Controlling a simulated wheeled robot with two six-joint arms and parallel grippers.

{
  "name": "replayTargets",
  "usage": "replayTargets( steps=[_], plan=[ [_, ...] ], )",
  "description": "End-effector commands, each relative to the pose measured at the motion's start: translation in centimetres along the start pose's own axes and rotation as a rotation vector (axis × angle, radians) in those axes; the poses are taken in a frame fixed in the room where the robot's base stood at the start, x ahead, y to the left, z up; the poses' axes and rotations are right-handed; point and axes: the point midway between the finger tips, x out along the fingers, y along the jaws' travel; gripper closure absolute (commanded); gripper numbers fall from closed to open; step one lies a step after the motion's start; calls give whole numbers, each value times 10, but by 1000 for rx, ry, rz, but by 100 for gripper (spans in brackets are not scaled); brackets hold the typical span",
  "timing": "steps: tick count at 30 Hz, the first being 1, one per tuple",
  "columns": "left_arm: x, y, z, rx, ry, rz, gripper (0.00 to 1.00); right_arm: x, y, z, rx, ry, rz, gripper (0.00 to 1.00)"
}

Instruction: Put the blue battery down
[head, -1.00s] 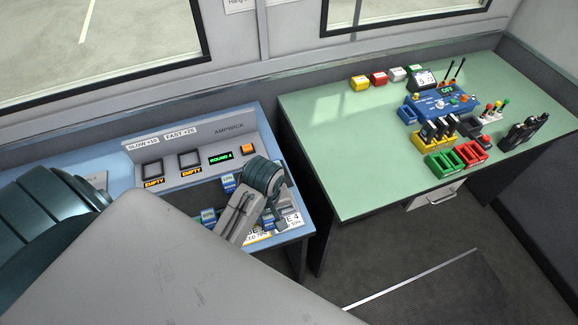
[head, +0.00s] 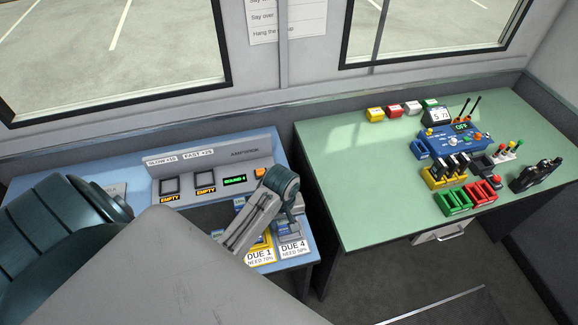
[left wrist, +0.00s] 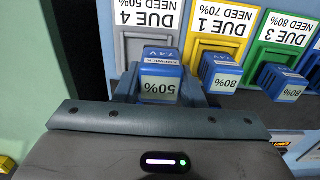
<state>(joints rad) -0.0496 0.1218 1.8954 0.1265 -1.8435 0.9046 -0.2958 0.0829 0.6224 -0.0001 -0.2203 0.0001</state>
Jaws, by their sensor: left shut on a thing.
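My left gripper (left wrist: 165,95) is shut on a blue battery (left wrist: 159,86) marked 50%. It holds the battery at the grey bay labelled DUE 4, NEED 50% (left wrist: 149,14). In the head view my left gripper (head: 293,216) is over the right end of the blue charging bench (head: 305,240), behind the DUE 4 label. I cannot tell if the battery touches the bay floor. My right gripper is not in view.
A blue battery marked 80% (left wrist: 221,74) stands at the yellow DUE 1 bay (left wrist: 223,24), close beside my gripper. Another 80% battery (left wrist: 284,82) is at the green DUE 3 bay (left wrist: 288,31). Two charger slots (head: 170,187) read EMPTY. A green table (head: 370,190) stands right.

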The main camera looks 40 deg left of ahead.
Motion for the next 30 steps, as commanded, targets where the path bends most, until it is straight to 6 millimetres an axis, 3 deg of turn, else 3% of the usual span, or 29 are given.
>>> replayTargets(
  steps=[8, 15, 27, 28, 30],
  plan=[
    [0, 24, -15, -1, 0, 2, 91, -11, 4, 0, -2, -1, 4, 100],
    [33, 22, -14, 0, -2, -1, 91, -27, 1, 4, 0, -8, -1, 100],
    [41, 22, -14, 0, -1, 0, 91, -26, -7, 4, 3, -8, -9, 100],
    [41, 22, -14, 0, 0, 0, 58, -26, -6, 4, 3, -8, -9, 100],
    [41, 22, -14, 0, 0, 0, 44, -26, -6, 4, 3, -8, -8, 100]
  ],
)
